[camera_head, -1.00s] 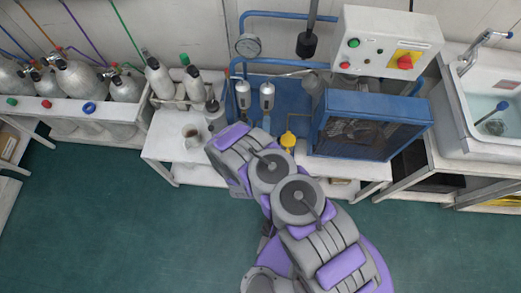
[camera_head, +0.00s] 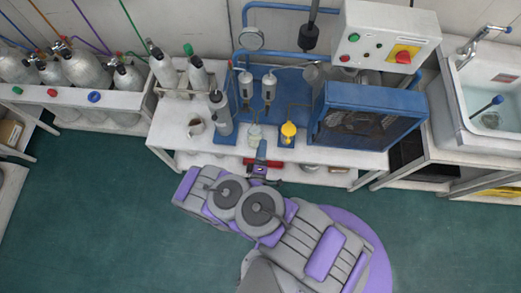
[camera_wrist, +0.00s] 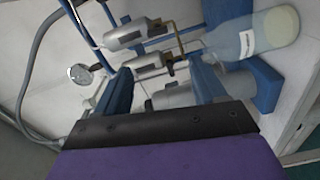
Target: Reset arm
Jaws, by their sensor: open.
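My arm is folded back over the green floor, in front of the white bench (camera_head: 165,140). My gripper (camera_head: 262,160) shows small and partly hidden by the arm at the bench's front edge. In the wrist view my gripper (camera_wrist: 160,78) has its two dark blue fingers apart, with nothing seen held between them. Two grey-and-clear filter units and a brass pipe appear beyond the fingers.
A mug (camera_head: 196,127) stands at left. Gas cylinders (camera_head: 85,70) fill the left rack; a sink (camera_head: 490,90) is right. The foreground floor is clear.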

